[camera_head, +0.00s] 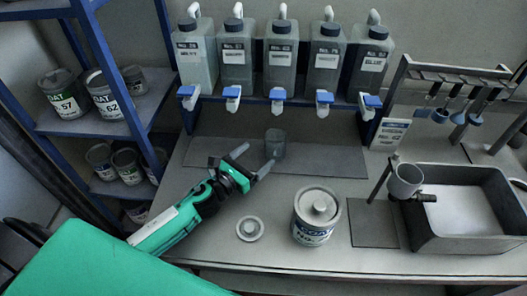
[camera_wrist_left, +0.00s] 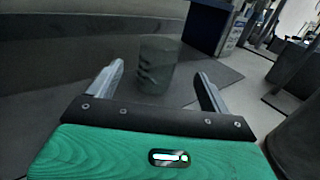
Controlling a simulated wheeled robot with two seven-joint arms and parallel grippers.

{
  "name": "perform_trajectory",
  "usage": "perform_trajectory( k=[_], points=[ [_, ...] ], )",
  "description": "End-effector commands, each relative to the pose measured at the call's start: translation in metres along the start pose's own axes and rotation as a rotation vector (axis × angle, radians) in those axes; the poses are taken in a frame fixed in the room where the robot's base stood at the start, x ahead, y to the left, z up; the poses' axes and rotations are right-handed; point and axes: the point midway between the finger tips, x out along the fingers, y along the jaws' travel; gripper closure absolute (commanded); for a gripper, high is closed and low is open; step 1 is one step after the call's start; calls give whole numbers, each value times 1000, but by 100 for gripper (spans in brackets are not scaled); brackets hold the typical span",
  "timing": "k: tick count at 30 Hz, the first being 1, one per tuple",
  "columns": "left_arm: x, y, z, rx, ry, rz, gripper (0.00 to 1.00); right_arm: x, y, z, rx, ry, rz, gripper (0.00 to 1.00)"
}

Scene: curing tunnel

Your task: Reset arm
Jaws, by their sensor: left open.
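My left gripper (camera_head: 254,160) reaches in from the left over the bench, its two fingers spread apart. A small grey translucent cup (camera_head: 275,143) stands upright on the dark mat just beyond the fingertips. In the left wrist view the cup (camera_wrist_left: 156,65) shows ahead, between the two open fingers (camera_wrist_left: 160,85) in the picture. The gripper is not closed on it, and I cannot tell whether any part of the cup lies between the fingertips. My right gripper is not in view.
A lidded paint can (camera_head: 316,216) and a small round lid (camera_head: 250,228) are on the bench near my left arm. Several bottles with blue taps (camera_head: 275,60) hang behind. A sink (camera_head: 470,244) is at right. A blue shelf with cans (camera_head: 105,130) stands left.

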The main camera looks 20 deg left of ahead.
Motion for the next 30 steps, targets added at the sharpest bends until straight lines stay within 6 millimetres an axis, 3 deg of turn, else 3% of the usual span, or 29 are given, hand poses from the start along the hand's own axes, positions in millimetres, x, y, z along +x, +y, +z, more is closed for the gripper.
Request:
perform_trajectory(
  k=[6, 22, 26, 30],
  points=[
    [-13, 0, 1, 2, -1, 0, 18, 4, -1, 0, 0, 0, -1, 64],
    [-14, 0, 1, 1, -1, 0, 18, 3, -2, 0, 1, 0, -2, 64],
    [-14, 0, 14, 1, -1, 0, 18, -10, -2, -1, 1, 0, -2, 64],
    [-14, 0, 43, 1, -1, 0, 18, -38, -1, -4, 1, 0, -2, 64]
  ],
)
